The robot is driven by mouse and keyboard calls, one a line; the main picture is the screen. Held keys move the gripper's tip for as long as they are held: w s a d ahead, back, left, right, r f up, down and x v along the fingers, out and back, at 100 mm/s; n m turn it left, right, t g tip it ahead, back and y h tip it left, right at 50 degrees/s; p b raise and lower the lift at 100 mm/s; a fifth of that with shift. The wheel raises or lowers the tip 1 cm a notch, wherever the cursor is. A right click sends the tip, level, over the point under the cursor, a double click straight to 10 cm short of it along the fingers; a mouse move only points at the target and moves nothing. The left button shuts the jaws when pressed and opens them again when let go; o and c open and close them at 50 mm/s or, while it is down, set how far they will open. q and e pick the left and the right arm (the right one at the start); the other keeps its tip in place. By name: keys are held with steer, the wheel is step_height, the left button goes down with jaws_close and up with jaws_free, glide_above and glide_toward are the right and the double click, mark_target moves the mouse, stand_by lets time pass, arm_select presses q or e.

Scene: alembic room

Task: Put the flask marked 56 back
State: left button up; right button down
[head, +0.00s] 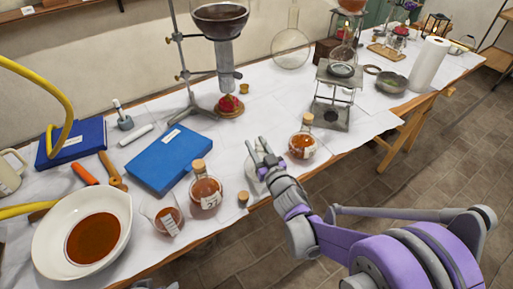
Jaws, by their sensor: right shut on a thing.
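My right gripper (260,152) is over the front part of the white-covered table, shut on a pale, partly hidden thing that looks like glass. Its mark cannot be read. A round corked flask of amber liquid (302,146) stands just right of the gripper, its label too small to read. Another corked round flask (206,194) stands to the left; its label seems to begin with 5, but the second digit is unclear. My left gripper is not in view.
A small beaker (168,220), a loose cork (243,197) and a white bowl of amber liquid (76,262) are at the front left. A blue book (168,158) lies behind. A metal stand (333,95) is at right. Bare cloth (262,112) lies behind the gripper.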

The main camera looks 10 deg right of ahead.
steer(key=shift+f, duration=0.3)
steer(key=shift+c, duration=2.2)
jaws_free()
steer(key=shift+f, duration=0.1)
